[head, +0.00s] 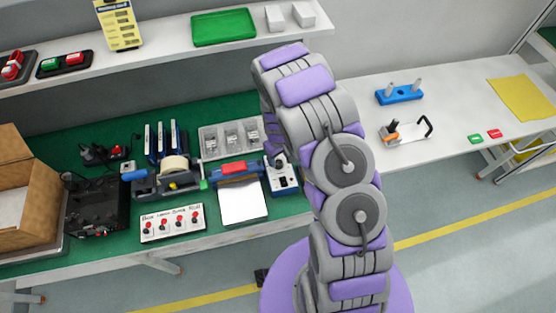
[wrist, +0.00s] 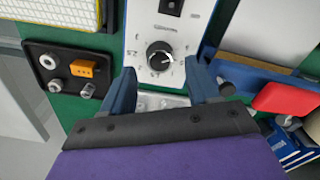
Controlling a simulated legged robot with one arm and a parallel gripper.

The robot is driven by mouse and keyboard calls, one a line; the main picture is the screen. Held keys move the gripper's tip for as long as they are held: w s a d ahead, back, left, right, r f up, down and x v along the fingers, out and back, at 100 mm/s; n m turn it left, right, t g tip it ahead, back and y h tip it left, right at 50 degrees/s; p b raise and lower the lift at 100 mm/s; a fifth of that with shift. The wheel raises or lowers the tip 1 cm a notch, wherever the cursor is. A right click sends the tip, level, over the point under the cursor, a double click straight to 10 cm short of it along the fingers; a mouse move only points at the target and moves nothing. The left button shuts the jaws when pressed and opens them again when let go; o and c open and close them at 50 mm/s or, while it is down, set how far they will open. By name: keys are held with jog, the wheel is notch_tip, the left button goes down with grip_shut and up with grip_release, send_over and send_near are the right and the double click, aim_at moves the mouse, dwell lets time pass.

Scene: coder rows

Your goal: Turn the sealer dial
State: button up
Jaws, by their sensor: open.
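The sealer dial (wrist: 160,55) is a round black knob on a white control panel (wrist: 193,42) with printed marks around it. In the wrist view it stands just beyond my open gripper (wrist: 162,82), roughly between the two blue fingertips and apart from them. In the head view the sealer's white and blue control box (head: 283,180) sits on the green mat, and my arm reaches down to it. My gripper and the dial are mostly hidden there by my arm. Nothing is between the fingers.
The sealer's red-handled bar (head: 234,168) and white plate (head: 243,203) are left of the box. A tape dispenser (head: 175,180) and a labelled switch panel (head: 172,223) lie farther left. In the wrist view a black plate with an orange block (wrist: 82,69) is at left.

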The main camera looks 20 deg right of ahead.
aim_at(279, 163)
jog(key=shift+d+f, duration=0.15)
jog(key=shift+f, duration=1.25)
jog(key=shift+a, duration=0.3)
jog(key=shift+c, duration=0.4)
jog(key=shift+d, duration=0.15)
jog(key=c, duration=0.9)
jog(key=shift+c, duration=0.2)
